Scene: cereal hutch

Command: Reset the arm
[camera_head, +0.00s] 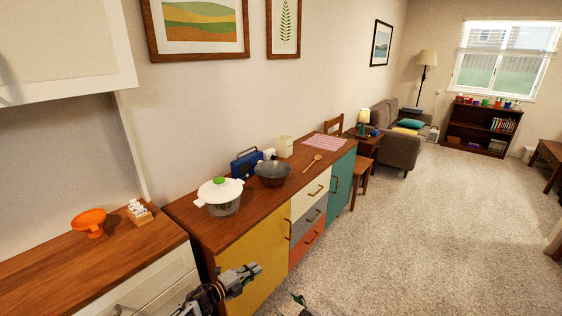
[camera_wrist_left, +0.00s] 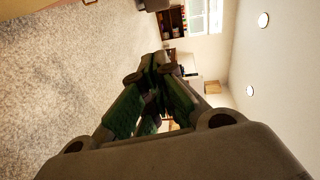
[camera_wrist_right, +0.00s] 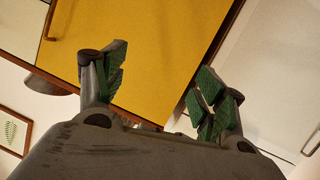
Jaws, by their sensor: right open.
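My left gripper (camera_head: 248,276) is in front of the yellow cabinet door, low in the head view, with nothing in it. In the left wrist view its fingers (camera_wrist_left: 158,72) come together at the tips, with carpet and the far room behind. Of my right gripper (camera_head: 301,301), only a dark green tip shows at the bottom edge of the head view. In the right wrist view its green-padded fingers (camera_wrist_right: 163,75) are wide apart and empty, facing the yellow door (camera_wrist_right: 140,50).
The sideboard (camera_head: 205,232) holds a white-lidded pot (camera_head: 219,196), a dark bowl (camera_head: 272,174), a blue radio (camera_head: 246,163) and a wooden spoon (camera_head: 312,162). The left counter (camera_head: 60,262) bears an orange bowl (camera_head: 89,221). The carpet (camera_head: 420,240) at right is clear.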

